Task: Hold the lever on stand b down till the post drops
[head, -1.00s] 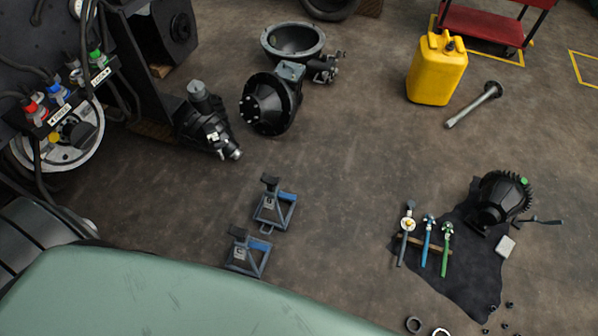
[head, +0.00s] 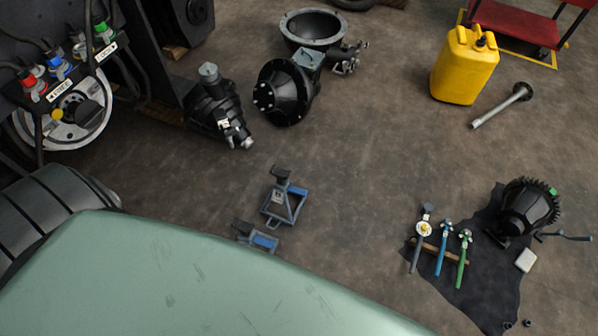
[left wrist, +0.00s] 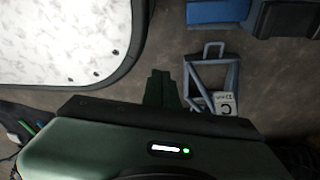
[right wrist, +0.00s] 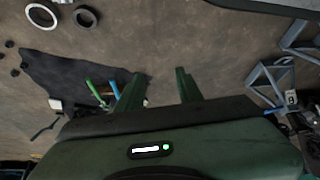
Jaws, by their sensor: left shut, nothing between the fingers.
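Two blue-grey jack stands are on the floor in the head view: a farther one (head: 285,205) and a nearer one (head: 262,241), whose near part is hidden. I cannot read their labels there. The left wrist view shows a stand labelled C (left wrist: 225,103) just right of my left gripper (left wrist: 161,78), which is shut and empty, apart from it. In the right wrist view my right gripper (right wrist: 160,80) has its fingers apart, with floor between them. Neither gripper shows in the head view.
A black mat (head: 480,283) with three hand tools and a black gear housing (head: 528,205) lies at right. Black machine parts (head: 283,92) stand behind the stands. A yellow can (head: 464,65) and a metal shaft (head: 500,106) are farther back. Floor between is clear.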

